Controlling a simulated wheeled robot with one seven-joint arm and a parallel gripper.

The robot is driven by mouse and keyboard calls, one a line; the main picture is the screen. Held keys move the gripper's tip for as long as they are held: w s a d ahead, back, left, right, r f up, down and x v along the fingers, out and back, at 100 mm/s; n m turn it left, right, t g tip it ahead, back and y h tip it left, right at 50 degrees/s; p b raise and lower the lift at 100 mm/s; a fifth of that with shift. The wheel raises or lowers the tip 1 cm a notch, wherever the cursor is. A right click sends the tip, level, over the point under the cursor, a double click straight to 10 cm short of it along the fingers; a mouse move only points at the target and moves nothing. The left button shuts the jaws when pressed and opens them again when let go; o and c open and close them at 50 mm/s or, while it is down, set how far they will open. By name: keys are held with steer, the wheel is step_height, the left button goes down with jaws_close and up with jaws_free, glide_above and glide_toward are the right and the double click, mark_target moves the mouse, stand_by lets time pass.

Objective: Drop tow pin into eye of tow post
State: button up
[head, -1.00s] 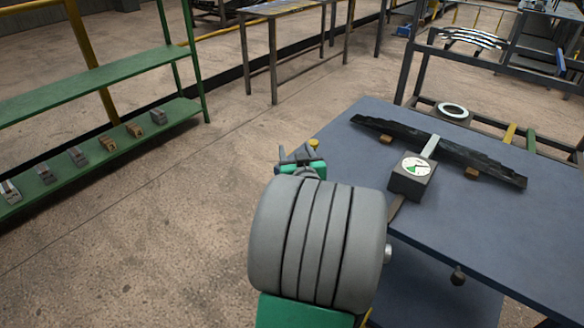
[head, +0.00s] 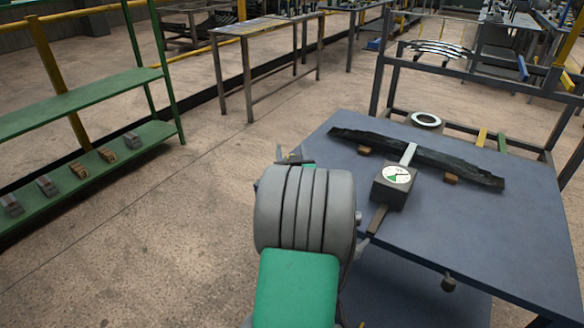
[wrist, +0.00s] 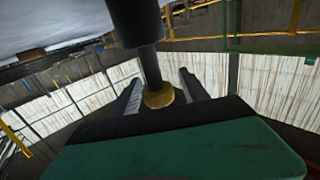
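My gripper (head: 294,158) is at the left of the blue-grey table, mostly hidden behind my grey wrist in the head view. In the wrist view, a dark rod with a thick cylindrical part and a brass-coloured collar, apparently the tow pin (wrist: 152,66), sits between the two fingers of my gripper (wrist: 162,88). The fingers flank the collar closely and seem to hold it. The pin's far end is hidden by the gripper body. I cannot make out the tow post or its eye for certain.
The blue table (head: 475,225) carries a long dark leaf spring (head: 440,163) on wooden blocks and a dial gauge box (head: 394,185). A green shelf (head: 85,172) with several small blocks stands at left. The floor between is open.

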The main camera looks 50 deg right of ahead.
jaws_close()
stand_by(0.3)
stand_by(0.3)
